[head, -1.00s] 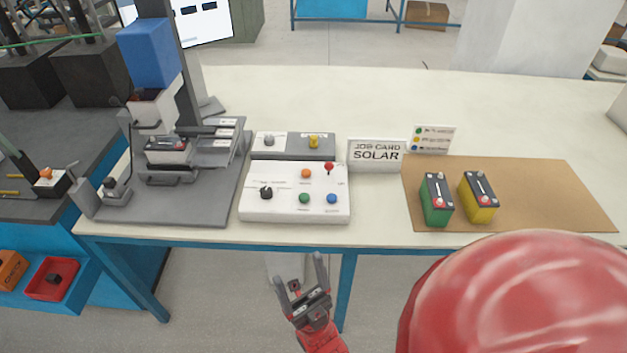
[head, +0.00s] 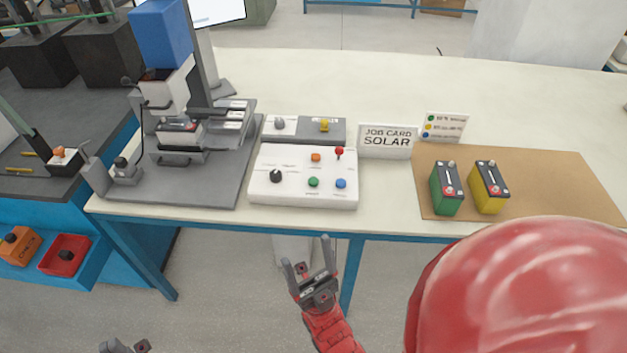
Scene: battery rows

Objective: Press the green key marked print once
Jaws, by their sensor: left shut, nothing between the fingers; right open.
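The green key (head: 313,182) sits in the front row of a white control panel (head: 262,190), left of a blue key (head: 341,184). The lettering beside it is too small to read. An orange key (head: 316,157), a red-topped lever (head: 339,153) and a black knob (head: 276,176) are on the same panel. My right gripper (head: 308,254) is open and empty, below the panel in the picture, in front of the table edge. My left gripper (head: 125,347) is shut and empty at the bottom edge, mostly cut off. Neither touches the panel.
A grey press (head: 215,190) with a battery (head: 180,134) in its fixture stands left of the panel. Behind it is a grey block with a yellow knob (head: 324,125). A job card reading SOLAR (head: 387,141) and green (head: 446,190) and yellow (head: 488,188) batteries stand right.

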